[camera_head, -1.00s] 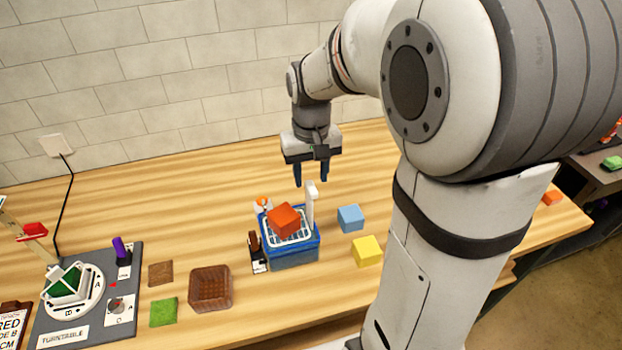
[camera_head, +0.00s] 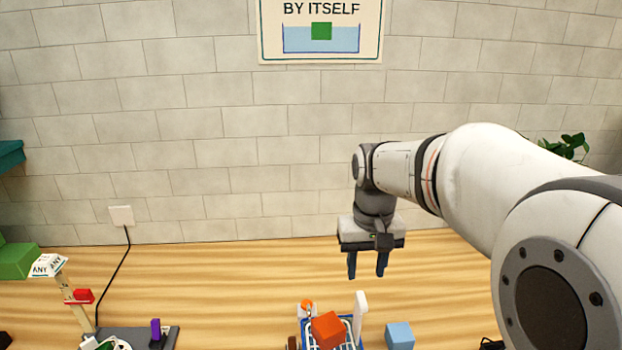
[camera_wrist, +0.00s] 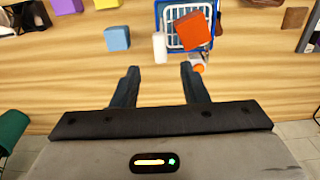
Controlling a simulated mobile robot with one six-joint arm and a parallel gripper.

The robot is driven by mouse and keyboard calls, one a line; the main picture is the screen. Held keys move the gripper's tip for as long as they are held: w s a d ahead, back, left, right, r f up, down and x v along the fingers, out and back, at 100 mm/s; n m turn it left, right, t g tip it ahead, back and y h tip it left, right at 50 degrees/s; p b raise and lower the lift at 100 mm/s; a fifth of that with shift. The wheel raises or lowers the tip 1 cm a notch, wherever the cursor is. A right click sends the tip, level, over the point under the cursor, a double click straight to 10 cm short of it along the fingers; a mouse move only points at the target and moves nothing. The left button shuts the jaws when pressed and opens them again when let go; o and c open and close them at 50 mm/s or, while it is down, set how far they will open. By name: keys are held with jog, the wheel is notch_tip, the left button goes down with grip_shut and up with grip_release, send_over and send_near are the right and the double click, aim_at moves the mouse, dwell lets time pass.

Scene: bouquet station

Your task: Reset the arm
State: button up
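My gripper (camera_head: 368,266) hangs in the air above the wooden table, fingers pointing down, behind the blue basin in the head view. In the wrist view my gripper (camera_wrist: 158,85) has its two fingers wide apart with nothing between them. My arm reaches in from the right, bent at the elbow. No object touches the fingers.
An orange-red block (camera_head: 327,329) sits on the rack of the blue basin (camera_wrist: 216,40), beside a white post (camera_head: 360,312). A light blue cube (camera_head: 399,336) stands to its right. A turntable board (camera_head: 168,339) is at lower left. The table's back strip is clear.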

jog(key=s+f+t+b, duration=0.2)
jog(key=s+f, duration=0.3)
jog(key=s, duration=0.9)
jog(key=shift+t+b, duration=0.3)
jog(key=shift+t, duration=0.3)
